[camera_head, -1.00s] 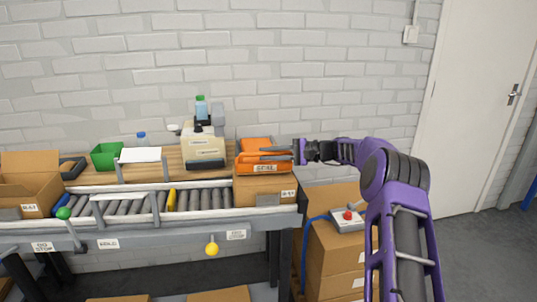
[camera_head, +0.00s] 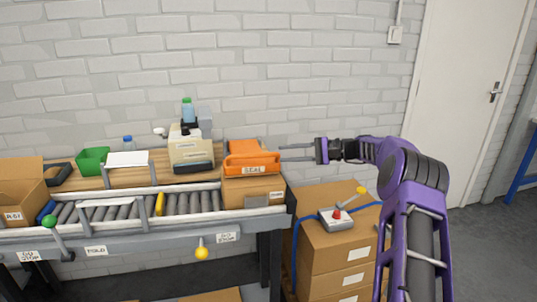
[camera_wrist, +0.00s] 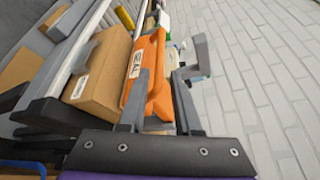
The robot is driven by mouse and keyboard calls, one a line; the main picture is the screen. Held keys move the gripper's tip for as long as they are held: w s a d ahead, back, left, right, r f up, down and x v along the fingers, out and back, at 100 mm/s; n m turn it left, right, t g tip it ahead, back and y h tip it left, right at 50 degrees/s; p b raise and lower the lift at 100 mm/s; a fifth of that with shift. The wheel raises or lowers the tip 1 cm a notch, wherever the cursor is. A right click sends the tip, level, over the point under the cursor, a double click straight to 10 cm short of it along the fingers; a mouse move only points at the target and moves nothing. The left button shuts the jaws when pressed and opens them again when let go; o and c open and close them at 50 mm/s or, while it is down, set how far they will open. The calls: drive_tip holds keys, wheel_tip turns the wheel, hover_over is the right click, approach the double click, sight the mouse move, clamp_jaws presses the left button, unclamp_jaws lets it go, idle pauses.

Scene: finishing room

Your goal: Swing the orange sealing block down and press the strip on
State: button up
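The orange sealing block (camera_head: 250,158), labelled SEAL, lies low across the top of a cardboard carton (camera_head: 262,191) at the right end of the roller conveyor. It also shows in the wrist view (camera_wrist: 157,85), above the carton (camera_wrist: 100,70). My gripper (camera_head: 282,153) is open and empty, just right of the block, with its two fingers pointing left at it. In the wrist view the spread fingers (camera_wrist: 160,80) overlap the block's near end, but the head view shows them at or just off its right edge. I cannot make out the strip; the block may cover it.
A cream machine (camera_head: 190,150) with a bottle stands left of the block, before the wall. A green bin (camera_head: 92,160) and an open carton (camera_head: 22,190) are farther left. Right of the conveyor, a red-button box (camera_head: 337,219) with a yellow-knobbed lever sits on stacked cartons (camera_head: 345,252).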

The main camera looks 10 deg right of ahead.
drive_tip(key=v, duration=0.7)
